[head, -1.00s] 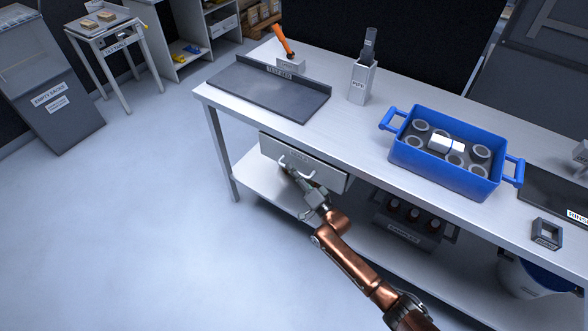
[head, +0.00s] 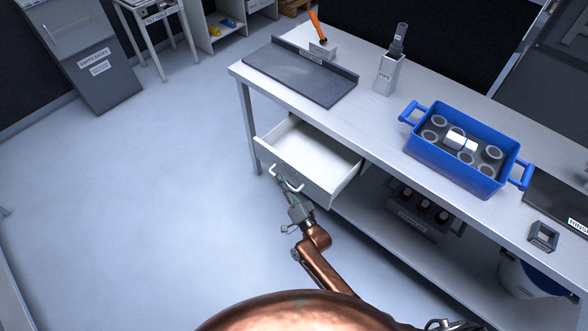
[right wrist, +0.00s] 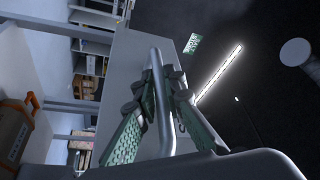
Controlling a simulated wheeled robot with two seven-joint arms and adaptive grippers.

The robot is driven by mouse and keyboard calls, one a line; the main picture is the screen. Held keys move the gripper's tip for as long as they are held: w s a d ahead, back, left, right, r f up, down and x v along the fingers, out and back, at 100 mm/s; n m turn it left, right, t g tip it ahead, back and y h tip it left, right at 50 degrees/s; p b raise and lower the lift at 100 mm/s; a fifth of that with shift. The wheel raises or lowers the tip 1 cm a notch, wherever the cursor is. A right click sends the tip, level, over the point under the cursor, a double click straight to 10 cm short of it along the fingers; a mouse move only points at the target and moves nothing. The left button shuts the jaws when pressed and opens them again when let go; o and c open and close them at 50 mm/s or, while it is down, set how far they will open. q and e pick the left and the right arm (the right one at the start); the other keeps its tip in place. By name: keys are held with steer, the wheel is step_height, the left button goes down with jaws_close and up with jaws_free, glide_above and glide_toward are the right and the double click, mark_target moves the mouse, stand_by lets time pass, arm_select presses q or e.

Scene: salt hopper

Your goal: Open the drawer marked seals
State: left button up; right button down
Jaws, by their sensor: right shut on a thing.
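The drawer (head: 312,150) under the left part of the workbench is pulled out, and its white inside shows empty. Its front has a bar handle (head: 287,178); no marking on the front can be read here. My right gripper (head: 284,186) is at the handle, shut on it. In the right wrist view the two green-grey fingers (right wrist: 160,95) close around the handle bar (right wrist: 163,100).
The workbench (head: 375,125) carries a dark tray (head: 300,78), a pipe holder (head: 388,75) and a blue crate (head: 465,160) of ring-shaped parts. A dark crate of bottles (head: 412,212) stands on the shelf below. The floor (head: 150,200) to the left is clear.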

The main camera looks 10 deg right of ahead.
steer(key=shift+s+a, duration=0.9)
steer(key=shift+a, duration=0.2)
steer(key=c, duration=2)
jaws_free()
steer(key=v, duration=1.2)
steer(key=shift+f, duration=0.1)
